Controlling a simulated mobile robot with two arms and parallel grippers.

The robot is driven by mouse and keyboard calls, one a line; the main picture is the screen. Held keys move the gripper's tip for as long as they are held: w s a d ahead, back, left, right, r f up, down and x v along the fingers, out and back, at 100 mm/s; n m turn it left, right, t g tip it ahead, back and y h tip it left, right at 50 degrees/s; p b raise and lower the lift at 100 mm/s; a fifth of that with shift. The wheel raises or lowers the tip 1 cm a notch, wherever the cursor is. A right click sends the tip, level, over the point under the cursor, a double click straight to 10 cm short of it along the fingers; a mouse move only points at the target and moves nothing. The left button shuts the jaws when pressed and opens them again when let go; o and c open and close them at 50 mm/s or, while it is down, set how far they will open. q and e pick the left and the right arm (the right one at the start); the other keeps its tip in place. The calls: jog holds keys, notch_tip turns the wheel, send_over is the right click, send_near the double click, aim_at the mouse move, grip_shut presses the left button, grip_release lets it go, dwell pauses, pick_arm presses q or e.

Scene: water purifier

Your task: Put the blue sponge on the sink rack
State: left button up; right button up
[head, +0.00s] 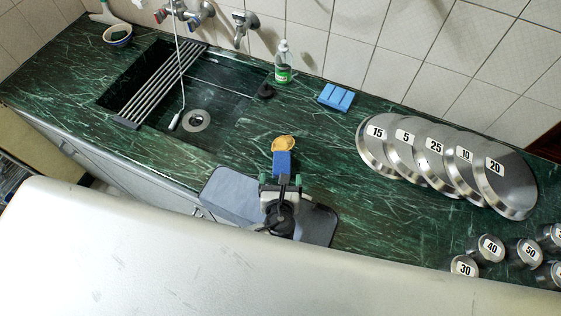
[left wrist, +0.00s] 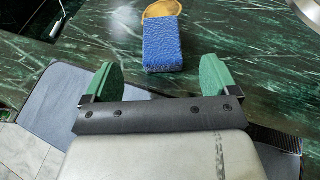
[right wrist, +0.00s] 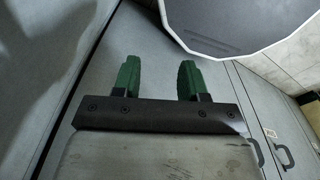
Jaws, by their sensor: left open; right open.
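A dark blue textured block (head: 283,163), which looks like the blue sponge, lies on the green counter with a yellow-orange piece (head: 284,143) at its far end. The block also shows in the left wrist view (left wrist: 163,45). My left gripper (head: 280,179) is open and empty, just on the near side of the block, pointing at it; its green fingers (left wrist: 160,77) are apart from it. The sink rack (head: 163,84), a set of metal bars, spans the sink at the left. My right gripper (right wrist: 157,76) is open and empty in the right wrist view, with grey panels beyond it.
A lighter blue ribbed block (head: 336,96) lies near the wall, right of a green-labelled bottle (head: 284,64). Numbered metal lids (head: 435,157) and cylinders (head: 490,248) stand at the right. A grey board (head: 232,194) lies under my left gripper. Counter between block and sink is clear.

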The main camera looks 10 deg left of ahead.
aim_at(282, 164)
pick_arm(q)
jog(key=shift+p+x, duration=0.45)
jog(key=shift+x, duration=2.75)
jog(key=shift+d, duration=0.1)
jog(key=c, duration=1.1)
jog(key=shift+o, duration=0.2)
